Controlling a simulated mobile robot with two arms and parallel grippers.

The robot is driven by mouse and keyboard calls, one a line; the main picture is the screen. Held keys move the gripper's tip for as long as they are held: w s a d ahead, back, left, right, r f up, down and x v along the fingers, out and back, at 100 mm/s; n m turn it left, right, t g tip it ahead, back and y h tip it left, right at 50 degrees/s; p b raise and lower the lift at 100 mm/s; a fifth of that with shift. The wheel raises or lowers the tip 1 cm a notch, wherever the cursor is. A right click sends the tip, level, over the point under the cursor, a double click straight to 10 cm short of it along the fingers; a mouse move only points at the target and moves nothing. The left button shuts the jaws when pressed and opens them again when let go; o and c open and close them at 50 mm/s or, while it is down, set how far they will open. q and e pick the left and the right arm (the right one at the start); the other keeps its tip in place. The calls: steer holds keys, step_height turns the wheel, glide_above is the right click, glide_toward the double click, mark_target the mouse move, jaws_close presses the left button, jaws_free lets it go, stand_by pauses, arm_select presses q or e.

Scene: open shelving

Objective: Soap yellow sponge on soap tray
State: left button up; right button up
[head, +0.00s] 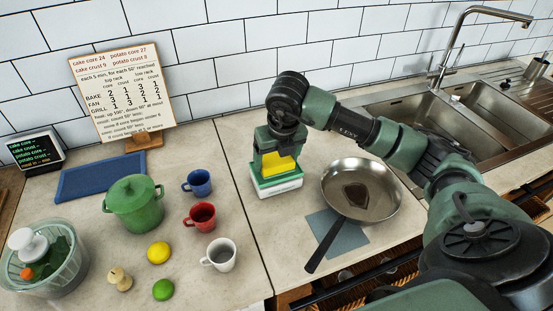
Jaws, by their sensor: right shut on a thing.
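My right gripper (276,158) reaches down from above at the centre of the counter and is shut on the yellow sponge (278,165). The sponge shows between the green fingers, directly above the soap tray (277,188), a small white and green block on the counter. The sponge's lower edge looks at or very near the tray; I cannot tell whether they touch. The fingers hide part of the sponge and the tray's far side. My left gripper is not in view.
A frying pan (378,187) with a dark patch inside stands close right of the tray, its handle pointing front left. Blue (198,182), red (202,217) and white (221,255) mugs stand to the left, near a green pot (133,208). The sink (420,115) is behind right.

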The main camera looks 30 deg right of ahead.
mark_target(275, 161)
steer(key=shift+r+p, duration=1.45)
steer(key=shift+r, duration=1.4)
steer(key=shift+s+a+n, duration=0.1)
steer(key=shift+a+n, duration=0.2)
steer(key=shift+n, duration=0.3)
steer(key=a+n, duration=0.1)
steer(key=n, duration=0.1)
steer(key=s+a+n+y, duration=0.1)
steer(key=n, duration=0.2)
steer(key=s+a+n+y, duration=0.1)
steer(key=a+n, duration=0.1)
steer(key=shift+s+f+n, duration=0.1)
steer(key=shift+f+n, duration=0.05)
steer(key=shift+n, duration=0.15)
steer(key=s+a+n+g, duration=0.3)
steer(key=s+n, duration=0.3)
steer(key=n, duration=0.9)
steer(key=s+a+n+g+h, duration=0.1)
steer(key=s+a+n+g, duration=0.2)
steer(key=n, duration=1.2)
steer(key=s+a, duration=0.2)
steer(key=s, duration=0.1)
steer(key=shift+a+r, duration=0.3)
